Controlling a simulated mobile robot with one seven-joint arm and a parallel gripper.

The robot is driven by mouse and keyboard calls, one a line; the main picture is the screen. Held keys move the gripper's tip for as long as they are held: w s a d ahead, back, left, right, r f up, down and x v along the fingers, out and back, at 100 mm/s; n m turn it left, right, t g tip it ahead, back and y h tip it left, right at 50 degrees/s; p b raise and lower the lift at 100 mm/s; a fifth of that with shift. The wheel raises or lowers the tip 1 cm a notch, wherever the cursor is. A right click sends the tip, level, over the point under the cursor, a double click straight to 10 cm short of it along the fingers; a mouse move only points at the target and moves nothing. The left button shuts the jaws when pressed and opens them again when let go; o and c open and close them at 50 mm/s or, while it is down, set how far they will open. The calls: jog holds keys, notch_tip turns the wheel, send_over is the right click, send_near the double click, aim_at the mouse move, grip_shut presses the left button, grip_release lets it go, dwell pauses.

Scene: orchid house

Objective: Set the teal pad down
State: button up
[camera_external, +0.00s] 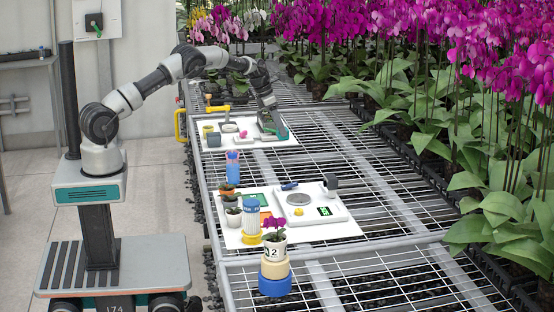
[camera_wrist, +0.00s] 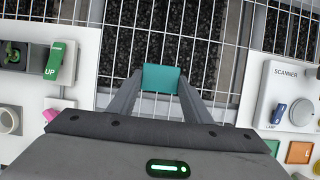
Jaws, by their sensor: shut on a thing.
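The teal pad (camera_wrist: 160,78) is a small flat block held between the two fingertips of my gripper (camera_wrist: 158,84) in the wrist view. My gripper is shut on it. Below the pad the wrist view shows wire mesh over dark gravel, with a white board on either side. In the outside view my gripper (camera_external: 273,130) is low at the right end of the far white board (camera_external: 290,142). How high the pad is above the mesh is hard to tell.
The far board carries a green UP switch (camera_wrist: 62,60) and small parts. The near board (camera_external: 340,229) carries a scanner (camera_wrist: 284,94), tiles, pots and a bottle. A potted orchid (camera_external: 274,249) stands at the front. Open mesh (camera_external: 385,190) lies right; orchids line the right side.

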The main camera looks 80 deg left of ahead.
notch_tip(320, 180, down, 9)
jog(key=shift+r+b, duration=0.2)
jog(key=shift+b, duration=0.3)
jog(key=shift+f, duration=0.15)
jog(key=o, duration=1)
jog(key=shift+o, duration=0.2)
jog(key=shift+r, duration=0.4)
jog(key=p+v, duration=0.1)
jog(key=v, duration=1)
jog(key=shift+s+r, duration=0.15)
jog(key=shift+r, duration=0.1)
